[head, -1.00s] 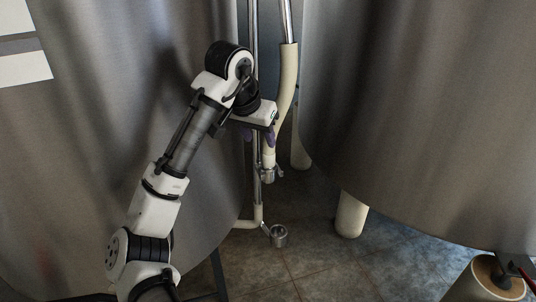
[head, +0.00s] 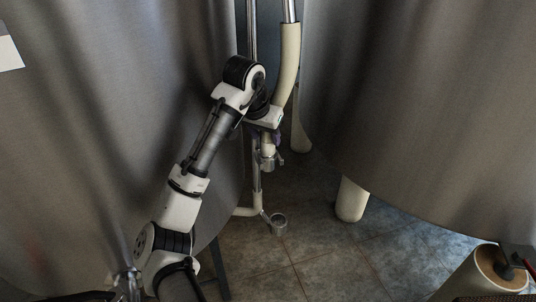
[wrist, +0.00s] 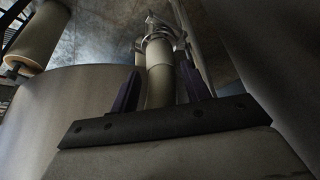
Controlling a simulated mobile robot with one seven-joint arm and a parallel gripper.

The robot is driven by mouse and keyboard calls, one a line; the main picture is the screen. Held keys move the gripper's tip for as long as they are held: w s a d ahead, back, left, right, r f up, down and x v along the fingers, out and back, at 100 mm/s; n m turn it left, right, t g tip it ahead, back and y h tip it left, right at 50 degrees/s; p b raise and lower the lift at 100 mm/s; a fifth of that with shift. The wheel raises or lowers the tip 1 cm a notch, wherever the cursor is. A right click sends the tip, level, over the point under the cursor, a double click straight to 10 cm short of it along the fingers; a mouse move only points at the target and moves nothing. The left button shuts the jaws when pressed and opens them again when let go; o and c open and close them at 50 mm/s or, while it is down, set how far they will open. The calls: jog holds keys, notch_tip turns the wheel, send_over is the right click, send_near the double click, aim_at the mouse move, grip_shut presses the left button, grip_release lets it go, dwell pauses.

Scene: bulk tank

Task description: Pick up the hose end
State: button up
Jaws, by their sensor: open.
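The cream hose (head: 289,65) hangs between the two tanks. Its end, a metal coupling (head: 268,162), points down above the floor; it also shows at the top of the wrist view (wrist: 160,34). My gripper (head: 267,138) is open at the lower hose, just above the coupling. In the wrist view its two purple fingers (wrist: 161,88) stand on either side of the hose, with the hose between them. I cannot tell whether either finger touches it. In the head view my wrist hides part of the hose.
Large steel tanks stand close on the left (head: 110,120) and right (head: 420,100). A steel pipe (head: 252,40) runs down beside the hose to a low open fitting (head: 278,222). A cream tank leg (head: 351,200) stands to the right. The tiled floor (head: 310,235) in front is clear.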

aim_at(267, 140)
jog(key=x, duration=0.4)
jog(key=shift+w+f+p, duration=0.25)
jog(key=shift+p, duration=0.15)
jog(key=c, duration=0.9)
jog(key=shift+r, duration=0.1)
